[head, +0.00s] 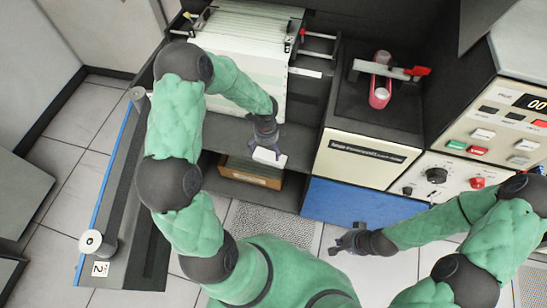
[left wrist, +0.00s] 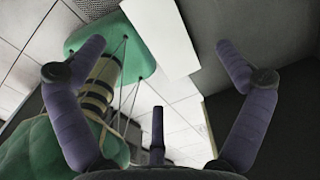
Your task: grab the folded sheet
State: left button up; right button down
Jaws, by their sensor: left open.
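A small white sheet (head: 269,156) shows at the tips of my left gripper (head: 266,147), in front of the dark shelf edge. In the left wrist view the white sheet (left wrist: 160,38) is a pale slanted panel between the spread fingers of my left gripper (left wrist: 160,62), toward the top. The left fingers are open, and no finger is seen closed on the sheet. I cannot tell whether they touch it. My right gripper (head: 347,238) is over the floor by the blue panel, away from the sheet; its fingers look spread and empty.
A stack of printed paper (head: 238,70) stands in the machine behind my left gripper. A brown open box (head: 250,173) sits below the dark shelf. A blue panel (head: 340,206) and a control console (head: 465,150) stand to the right. Tiled floor (head: 75,160) is clear at left.

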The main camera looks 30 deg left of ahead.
aim_at(269, 158)
pick_arm(q)
notch_tip(269, 158, down, 2)
jog(key=shift+f, duration=0.1)
jog(key=f, duration=0.1)
jog(key=f+b, duration=0.1)
jog(key=f, duration=0.1)
jog(key=f+b, duration=0.1)
jog(key=shift+s+d+f, duration=0.1)
jog(key=shift+d+f, duration=0.1)
jog(key=shift+d, duration=0.15)
jog(key=shift+f+b, duration=0.35)
jog(key=c, duration=0.8)
